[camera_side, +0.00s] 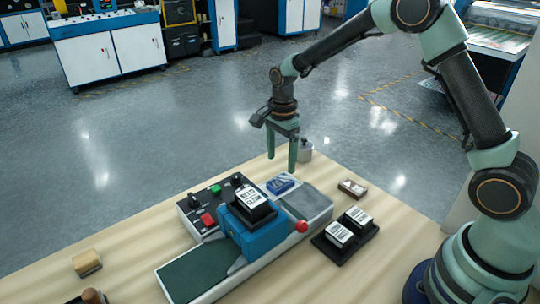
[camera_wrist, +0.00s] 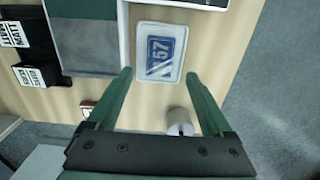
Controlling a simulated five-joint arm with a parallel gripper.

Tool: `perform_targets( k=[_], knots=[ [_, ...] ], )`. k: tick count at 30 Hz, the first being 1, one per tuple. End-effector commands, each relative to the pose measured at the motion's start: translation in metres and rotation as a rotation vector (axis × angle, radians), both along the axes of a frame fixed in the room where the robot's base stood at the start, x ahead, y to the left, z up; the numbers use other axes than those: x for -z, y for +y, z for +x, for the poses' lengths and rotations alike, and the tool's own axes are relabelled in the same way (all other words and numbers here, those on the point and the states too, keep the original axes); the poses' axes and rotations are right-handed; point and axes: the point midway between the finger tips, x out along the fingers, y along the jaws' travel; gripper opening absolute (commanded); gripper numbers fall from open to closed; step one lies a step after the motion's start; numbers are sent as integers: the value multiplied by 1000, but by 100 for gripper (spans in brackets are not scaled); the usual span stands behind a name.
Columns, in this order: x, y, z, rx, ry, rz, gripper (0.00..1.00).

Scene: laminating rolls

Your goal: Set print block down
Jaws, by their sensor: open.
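A blue block marked 157 (camera_wrist: 160,55), which looks like the print block, lies flat in a shallow pale tray (camera_wrist: 140,72). In the side view the blue block (camera_side: 280,183) sits at the far edge of the bench, behind the machine. My gripper (camera_side: 281,166) hangs above and slightly behind it, fingers pointing down. In the wrist view my gripper (camera_wrist: 160,74) has its two green fingers wide apart with nothing between them. The block lies just beyond the fingertips, apart from them.
The blue-bodied machine (camera_side: 262,239), with a black labelled block (camera_side: 252,208) on top, stands beside the tray. A black holder (camera_side: 334,251) with two labelled blocks is right of it. A small grey weight (camera_side: 305,152) stands near my fingers.

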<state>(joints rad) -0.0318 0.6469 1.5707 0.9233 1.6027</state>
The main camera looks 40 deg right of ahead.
Motion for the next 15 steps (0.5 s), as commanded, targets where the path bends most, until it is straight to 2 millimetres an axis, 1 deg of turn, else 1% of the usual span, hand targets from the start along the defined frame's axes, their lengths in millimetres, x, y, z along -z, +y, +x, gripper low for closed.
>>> perform_targets(
  k=[1, 6, 11, 14, 15],
  knots=[
    [-12, 0, 1, 0, -5, 0, 85],
    [-38, 0, 1, 0, -3, 0, 85],
    [-51, 0, 0, -2, -2, 0, 85],
    [-61, 0, -3, -36, -14, 0, 85],
    [-67, -1, -6, -66, -24, 0, 85]
  ],
)
